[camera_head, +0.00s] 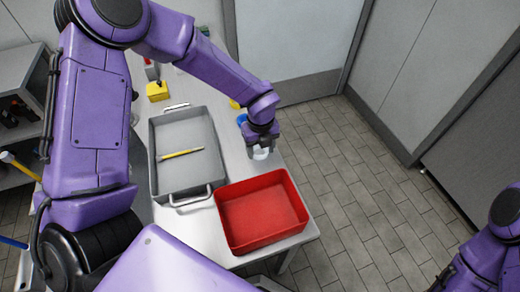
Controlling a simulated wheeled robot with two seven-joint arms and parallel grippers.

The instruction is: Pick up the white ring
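A small white ring (261,154) shows at the right edge of the table, directly under my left gripper and partly hidden by it. My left gripper (261,150) points down with its fingers apart, one on either side of the white ring. I cannot tell whether the fingers touch it. My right arm shows only in the lower right corner, and its gripper is out of view.
A red tray (231,242) stands at the table's front right, close to the gripper. A grey tray (180,128) with a yellow stick (180,154) lies to the left. A blue object (241,119) and a yellow block (157,91) are farther back.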

